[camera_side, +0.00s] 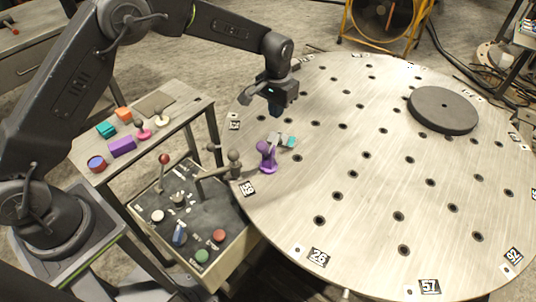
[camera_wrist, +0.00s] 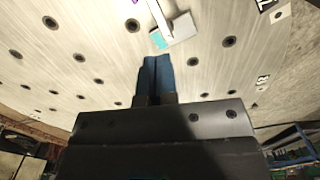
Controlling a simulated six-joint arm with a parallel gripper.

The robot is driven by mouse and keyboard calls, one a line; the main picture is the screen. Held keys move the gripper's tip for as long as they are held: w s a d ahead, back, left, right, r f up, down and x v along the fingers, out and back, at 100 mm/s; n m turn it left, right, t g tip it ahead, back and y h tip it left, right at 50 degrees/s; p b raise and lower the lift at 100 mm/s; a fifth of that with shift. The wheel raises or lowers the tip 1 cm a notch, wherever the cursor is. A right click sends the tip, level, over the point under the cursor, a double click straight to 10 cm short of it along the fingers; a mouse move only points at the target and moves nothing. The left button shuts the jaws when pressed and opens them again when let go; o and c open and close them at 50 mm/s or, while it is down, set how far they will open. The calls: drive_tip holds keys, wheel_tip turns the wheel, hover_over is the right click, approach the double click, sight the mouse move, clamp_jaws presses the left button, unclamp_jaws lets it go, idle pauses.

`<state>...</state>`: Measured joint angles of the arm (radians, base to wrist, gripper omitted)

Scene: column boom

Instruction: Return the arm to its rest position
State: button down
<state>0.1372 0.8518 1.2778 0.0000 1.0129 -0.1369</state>
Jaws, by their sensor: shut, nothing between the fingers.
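My arm reaches in from the left in the side view and ends in my gripper (camera_side: 274,107), which is above the near-left part of the round metal table. In the wrist view my gripper (camera_wrist: 155,62) shows two dark blue fingers pressed together with nothing between them. The fingers are apart from the table. On the table (camera_side: 330,160) below the gripper stands a purple piece (camera_side: 266,155) with a grey and teal part (camera_side: 284,140) beside it. In the wrist view a white and teal part (camera_wrist: 175,30) lies past the fingertips.
A side bench (camera_side: 185,100) holds several coloured blocks and small pieces. A control box (camera_side: 195,225) with a red-knobbed lever and buttons stands at the table's left edge. A dark round disc (camera_side: 443,109) lies on the table's far right. A yellow-framed fan (camera_side: 383,18) stands behind. The table's middle is clear.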

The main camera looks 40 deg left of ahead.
drive_tip(key=s+a+r+t, duration=0.1)
drive_tip(key=s+a+r, duration=0.1)
drive_tip(key=s+r, duration=0.6)
drive_tip(key=s+a+r+t, duration=0.25)
drive_tip(key=s+r, duration=0.35)
drive_tip(key=r, duration=0.5)
drive_tip(key=s+a+r+t, duration=0.1)
drive_tip(key=s+a+t, duration=0.1)
drive_tip(key=s, duration=1.7)
drive_tip(key=shift+a, duration=0.45)
